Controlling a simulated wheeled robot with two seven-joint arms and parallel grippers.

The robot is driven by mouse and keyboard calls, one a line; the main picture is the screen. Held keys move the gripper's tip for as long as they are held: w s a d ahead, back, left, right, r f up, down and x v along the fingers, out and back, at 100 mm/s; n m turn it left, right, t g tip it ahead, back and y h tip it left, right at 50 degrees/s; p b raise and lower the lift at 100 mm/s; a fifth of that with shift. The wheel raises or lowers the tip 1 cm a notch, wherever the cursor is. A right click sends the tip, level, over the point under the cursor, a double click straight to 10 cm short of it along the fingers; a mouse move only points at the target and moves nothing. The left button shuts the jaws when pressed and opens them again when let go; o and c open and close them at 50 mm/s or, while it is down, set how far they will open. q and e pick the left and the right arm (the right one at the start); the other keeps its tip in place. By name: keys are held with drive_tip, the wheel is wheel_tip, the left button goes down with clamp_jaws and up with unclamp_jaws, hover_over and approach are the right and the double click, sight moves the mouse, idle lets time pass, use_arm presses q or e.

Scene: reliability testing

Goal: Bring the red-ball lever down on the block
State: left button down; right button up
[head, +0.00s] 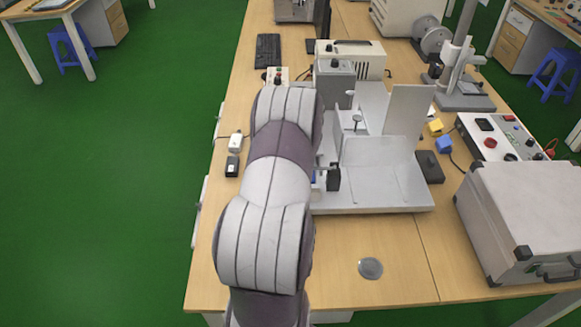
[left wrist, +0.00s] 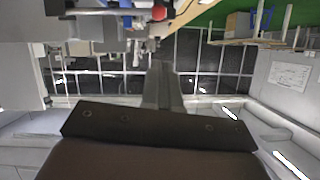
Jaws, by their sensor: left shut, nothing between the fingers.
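A metal test fixture (head: 375,200) with upright grey plates stands in the middle of the table in the head view. My left arm covers its left side. A small dark block-like part (head: 334,178) shows just right of my arm; I cannot tell if it is the task's block. In the left wrist view a red ball (left wrist: 158,13) is at the top edge, beyond my left gripper (left wrist: 160,70), with a gap in the picture between them. The gripper is shut and empty. The lever's bar is not clear. My left gripper is hidden in the head view. My right gripper is in neither view.
A silver case (head: 525,215) and a control box (head: 500,138) stand at the right. A beige instrument (head: 350,58) and a keyboard (head: 268,50) are behind. A round glass disc (head: 370,268) lies in front, where the wood is mostly clear.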

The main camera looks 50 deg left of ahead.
use_arm(q)
drive_tip(key=v, duration=0.4)
drive_tip(key=shift+s+d+f, duration=0.1)
drive_tip(key=shift+d, duration=0.1)
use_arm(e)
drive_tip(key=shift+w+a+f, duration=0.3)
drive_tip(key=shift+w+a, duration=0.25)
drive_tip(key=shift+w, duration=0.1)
use_arm(q)
drive_tip(key=shift+s+d, duration=0.1)
drive_tip(key=shift+d, duration=0.05)
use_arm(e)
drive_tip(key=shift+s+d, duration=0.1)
